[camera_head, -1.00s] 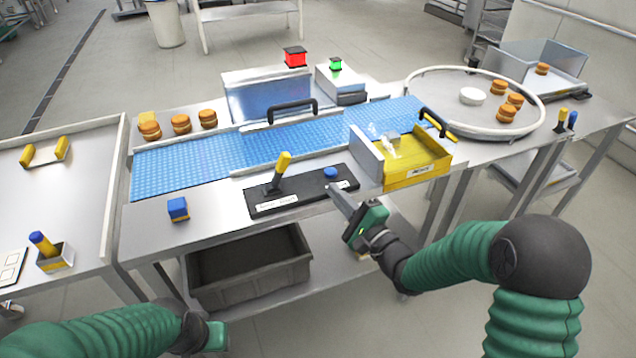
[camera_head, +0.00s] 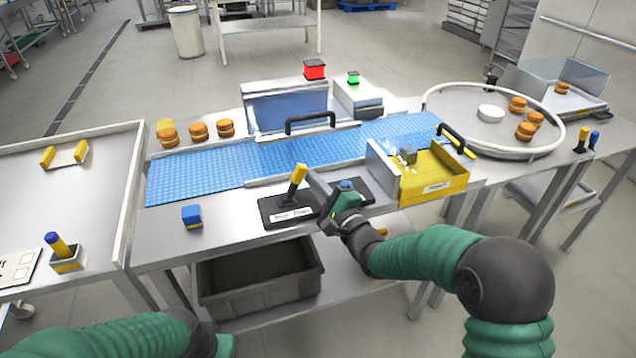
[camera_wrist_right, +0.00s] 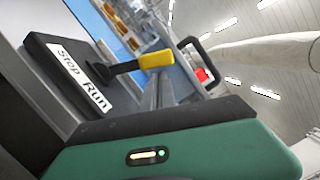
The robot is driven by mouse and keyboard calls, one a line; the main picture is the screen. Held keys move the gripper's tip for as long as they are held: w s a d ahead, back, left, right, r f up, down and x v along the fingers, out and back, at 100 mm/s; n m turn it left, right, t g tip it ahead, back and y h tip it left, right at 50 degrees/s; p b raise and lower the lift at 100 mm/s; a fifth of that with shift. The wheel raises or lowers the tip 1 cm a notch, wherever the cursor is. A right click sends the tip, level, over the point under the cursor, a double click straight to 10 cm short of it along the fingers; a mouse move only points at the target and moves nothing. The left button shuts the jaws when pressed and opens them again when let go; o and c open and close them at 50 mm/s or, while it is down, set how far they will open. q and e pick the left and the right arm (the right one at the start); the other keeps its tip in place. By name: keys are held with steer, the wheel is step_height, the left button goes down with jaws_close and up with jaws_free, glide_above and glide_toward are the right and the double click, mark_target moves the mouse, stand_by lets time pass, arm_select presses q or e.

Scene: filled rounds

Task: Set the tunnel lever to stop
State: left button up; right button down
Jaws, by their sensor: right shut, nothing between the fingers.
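The tunnel lever (camera_head: 299,174) has a yellow grip on a dark shaft and leans to the right on a black panel (camera_head: 268,205). In the right wrist view the yellow grip (camera_wrist_right: 156,60) is close to my fingers, and the panel's white label (camera_wrist_right: 82,76) reads Stop and Run. My right gripper (camera_head: 313,174) is shut and empty, its fingertips just right of the grip. I cannot tell whether they touch it. Its body covers part of the panel. My left gripper (camera_head: 226,345) shows only in part at the bottom edge, its fingers hidden.
A blue button (camera_head: 346,184) sits on the panel beside my right gripper. Behind run the blue conveyor (camera_head: 200,175) and the tunnel (camera_head: 287,108), with a red lamp (camera_head: 315,69). A yellow tray (camera_head: 437,184) stands to the right.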

mark_target(299, 174)
steer(key=shift+a+r, duration=0.1)
steer(key=shift+a, duration=0.05)
steer(key=shift+r, duration=0.1)
steer(key=shift+s+a+r+n+g+p, duration=0.15)
steer(key=shift+a+r+n+p, duration=0.2)
steer(key=shift+n+p, duration=0.2)
steer(key=shift+s+a+r+n+g+p, duration=0.15)
steer(key=shift+a+r+n+p, duration=0.15)
steer(key=shift+n+p, duration=0.25)
steer(key=shift+s+a+r+n+p, duration=0.1)
steer(key=shift+a+r+n+p, duration=0.15)
steer(key=shift+n, duration=0.25)
steer(key=shift+s+a+r+n+p, duration=0.1)
steer(key=shift+a+n, duration=0.25)
steer(key=shift+n, duration=0.15)
steer(key=shift+s+a+r+n+g, duration=0.2)
steer(key=shift+a+n+g, duration=0.2)
steer(key=shift+a+n, duration=0.35)
steer(key=shift+s+a+n+h+p, duration=0.3)
steer(key=shift+a+n, duration=0.5)
steer(key=shift+n, duration=0.35)
steer(key=shift+s+a+n, duration=0.1)
steer(key=shift+a+n, duration=0.3)
steer(key=shift+a, duration=0.05)
steer(key=shift+s+a+f, duration=0.1)
steer(key=shift+s+a, duration=0.05)
steer(key=shift+a, duration=0.2)
steer(key=shift+g, duration=0.3)
